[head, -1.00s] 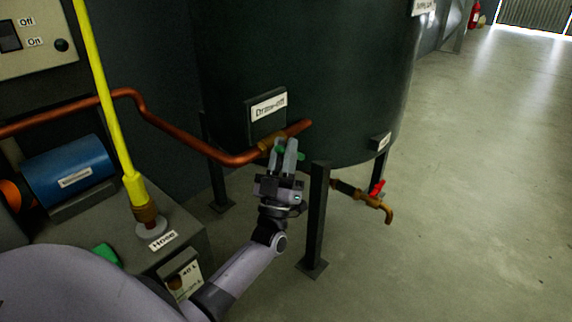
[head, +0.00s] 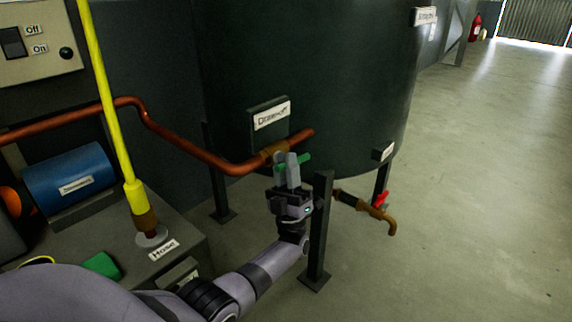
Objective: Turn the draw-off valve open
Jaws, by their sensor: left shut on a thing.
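The draw-off valve sits on the copper pipe (head: 231,168) below the "Draw-off" label (head: 271,116) on the dark green tank (head: 340,80). Its brass body (head: 273,152) shows just behind my fingers. Its green handle (head: 304,159) sticks out to the right of the fingers, lying across the pipe's line as far as I can see. My left gripper (head: 286,163) reaches up from below and is shut on the green handle; the fingers hide the handle's middle. My right gripper is not in view.
A tank leg (head: 318,235) stands close to the right of my left gripper. A second outlet with a red handle (head: 381,199) is beyond it. A yellow hose (head: 109,100), a blue motor (head: 68,178) and a switch panel (head: 38,42) are on the left. Floor on the right is clear.

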